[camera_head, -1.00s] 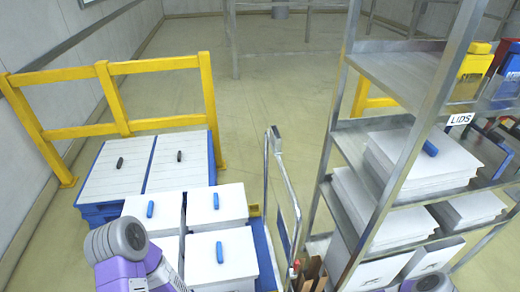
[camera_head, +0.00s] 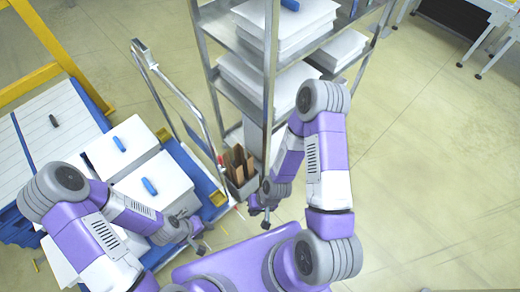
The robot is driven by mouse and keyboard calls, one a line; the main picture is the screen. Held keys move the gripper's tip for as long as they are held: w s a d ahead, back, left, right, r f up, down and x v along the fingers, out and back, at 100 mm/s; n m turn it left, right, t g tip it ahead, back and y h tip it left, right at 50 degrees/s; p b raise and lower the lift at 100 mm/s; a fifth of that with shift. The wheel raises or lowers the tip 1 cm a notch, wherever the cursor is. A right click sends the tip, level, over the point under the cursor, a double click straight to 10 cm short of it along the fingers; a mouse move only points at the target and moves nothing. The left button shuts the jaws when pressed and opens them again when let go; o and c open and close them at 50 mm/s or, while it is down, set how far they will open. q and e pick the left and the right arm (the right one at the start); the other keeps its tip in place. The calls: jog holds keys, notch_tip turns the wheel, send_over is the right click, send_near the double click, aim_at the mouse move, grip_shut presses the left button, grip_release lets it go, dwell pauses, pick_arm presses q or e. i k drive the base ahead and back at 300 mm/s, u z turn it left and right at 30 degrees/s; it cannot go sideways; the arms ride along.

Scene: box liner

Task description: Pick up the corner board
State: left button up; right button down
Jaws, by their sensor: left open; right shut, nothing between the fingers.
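Brown corner boards (camera_head: 238,163) stand upright in a small grey bin (camera_head: 243,188) at the foot of the shelf rack. My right gripper (camera_head: 264,218) is shut and empty, just in front of and slightly right of the bin, apart from the boards. My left gripper (camera_head: 203,240) is open and empty, beside the white boxes at the lower left. Fine detail of both fingertips is small in this view.
A metal shelf rack (camera_head: 270,70) with white lids rises behind the bin. A blue cart with a metal handle (camera_head: 170,85) and white boxes (camera_head: 155,187) stands left. A yellow rail (camera_head: 30,85) is at upper left. Open floor (camera_head: 430,150) lies right.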

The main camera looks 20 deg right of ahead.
aim_at(238, 174)
jog(key=z, duration=0.1)
jog(key=k, duration=0.6)
jog(key=z, duration=1.2)
jog(key=i, duration=0.85)
jog(key=u, duration=2.45)
